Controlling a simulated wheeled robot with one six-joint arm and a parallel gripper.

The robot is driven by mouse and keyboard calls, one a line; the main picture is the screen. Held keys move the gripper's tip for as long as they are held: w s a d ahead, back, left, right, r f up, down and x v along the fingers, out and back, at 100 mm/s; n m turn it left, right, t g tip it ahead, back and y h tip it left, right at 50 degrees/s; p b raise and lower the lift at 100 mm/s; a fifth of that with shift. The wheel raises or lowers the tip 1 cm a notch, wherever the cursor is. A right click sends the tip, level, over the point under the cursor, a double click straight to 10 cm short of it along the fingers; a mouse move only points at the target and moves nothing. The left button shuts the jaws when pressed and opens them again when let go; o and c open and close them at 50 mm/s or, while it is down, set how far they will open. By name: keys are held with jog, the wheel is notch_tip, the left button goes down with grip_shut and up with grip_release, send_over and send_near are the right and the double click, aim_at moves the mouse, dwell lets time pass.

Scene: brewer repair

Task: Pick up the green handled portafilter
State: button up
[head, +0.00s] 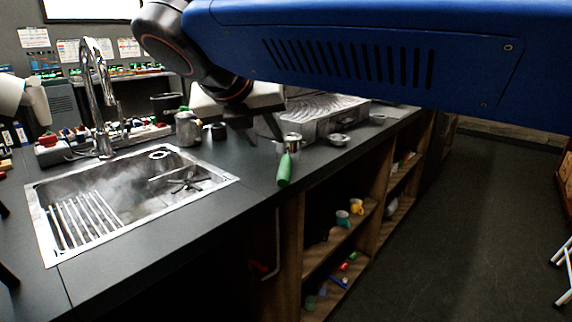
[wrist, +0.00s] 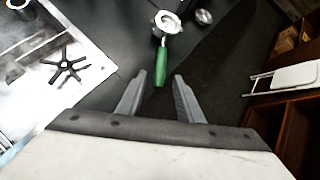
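The green-handled portafilter (head: 284,168) lies on the dark counter, right of the sink. Its metal head points away and its green handle points toward the counter's front edge. In the wrist view the portafilter (wrist: 161,62) is ahead of my gripper (wrist: 158,84), with the handle's end near the gap between the fingertips. My gripper is open, with nothing between the fingers. In the head view my gripper (head: 262,135) shows partly, above the counter just left of the portafilter; my blue arm reaches over from the upper right.
A steel sink (head: 45,225) lies to the left, with a black star-shaped part (wrist: 66,66) on its right side. A small metal bowl (head: 339,140) sits right of the portafilter, near a metal tray (head: 335,107). Open shelves with cups (head: 356,206) are below the counter.

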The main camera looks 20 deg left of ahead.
send_near(284, 162)
jog(key=x, duration=0.4)
jog(key=shift+w+a+f, duration=0.2)
jog(key=shift+w+f, duration=0.1)
jog(key=shift+x, duration=2.6)
jog(key=shift+d, duration=0.15)
grip_shut()
